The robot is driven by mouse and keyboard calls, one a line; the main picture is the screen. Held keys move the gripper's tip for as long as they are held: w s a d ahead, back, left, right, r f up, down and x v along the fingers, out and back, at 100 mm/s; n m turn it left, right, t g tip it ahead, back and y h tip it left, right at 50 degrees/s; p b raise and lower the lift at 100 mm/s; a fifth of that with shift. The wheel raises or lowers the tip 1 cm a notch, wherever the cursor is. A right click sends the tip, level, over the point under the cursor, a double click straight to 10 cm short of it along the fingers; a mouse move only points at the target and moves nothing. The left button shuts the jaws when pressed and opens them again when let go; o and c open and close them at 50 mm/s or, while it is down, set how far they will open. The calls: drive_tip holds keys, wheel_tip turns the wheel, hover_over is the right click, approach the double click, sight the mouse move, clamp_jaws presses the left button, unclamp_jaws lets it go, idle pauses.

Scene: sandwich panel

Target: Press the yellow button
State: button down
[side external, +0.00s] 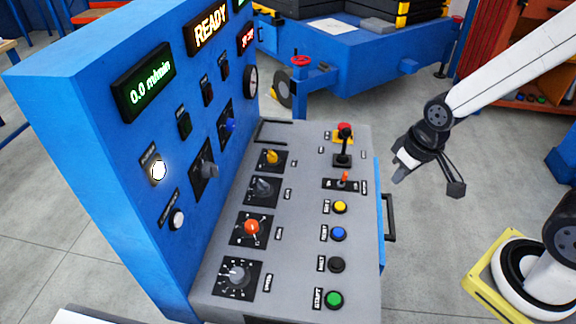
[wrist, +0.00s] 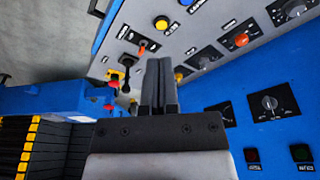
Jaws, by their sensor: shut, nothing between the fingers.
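The yellow button (side external: 340,207) is a small round cap on the grey sloping console top, in the column of round buttons near its right edge. In the wrist view the yellow button (wrist: 161,22) shows near the top middle, beyond my fingertips. My gripper (side external: 398,176) is up and to the right of the button in the side view, in the air and apart from the console. Its fingers (wrist: 160,62) are shut together and empty. Nothing hides the button in either view.
A blue button (side external: 338,234) neighbours the yellow one, with black and green (side external: 334,299) buttons beyond. An orange-red lever (side external: 344,177) and a black joystick (side external: 343,147) stand on the other side. A yellow knob (side external: 272,157) is further left. A black handle (side external: 389,217) edges the console.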

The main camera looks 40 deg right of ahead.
drive_tip(key=w+d+f+m+t, duration=0.25)
drive_tip(key=w+f, duration=0.25)
drive_tip(key=w, duration=0.3)
drive_tip(key=m+t+y, duration=0.2)
drive_tip(key=t+y, duration=0.1)
drive_tip(key=t, duration=0.1)
hover_over(342, 207)
wheel_tip(342, 207, down, 6)
drive_tip(key=shift+f, duration=0.25)
drive_tip(key=shift+g, duration=0.25)
drive_tip(key=shift+f, duration=4.35)
drive_tip(key=shift+f, duration=0.85)
drive_tip(key=shift+r, duration=0.8)
